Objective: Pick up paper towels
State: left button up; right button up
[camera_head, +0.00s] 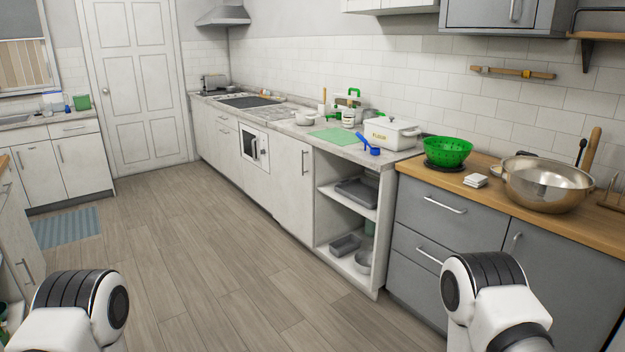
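I cannot make out any paper towels for sure. A small stack of white squares (475,181) lies on the wooden counter between the green colander and the steel bowl; I cannot tell whether it is paper. A white upright container (348,119) stands on the far counter by the wall, too small to identify. Only rounded white and black links of my two arms show, at the bottom left and bottom right. Both grippers are out of view.
The wooden counter (563,225) holds a green colander (447,152) and a large steel bowl (548,185). A white lidded box (390,133) sits on the stone counter. Open shelves (345,203) hold trays. The wood floor (190,260) is clear, with a blue mat (66,227) at left.

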aim_at(477, 181)
jog(key=i+j, duration=0.1)
jog(key=i, duration=0.55)
jog(key=i+j+z, duration=0.1)
jog(key=i, duration=0.55)
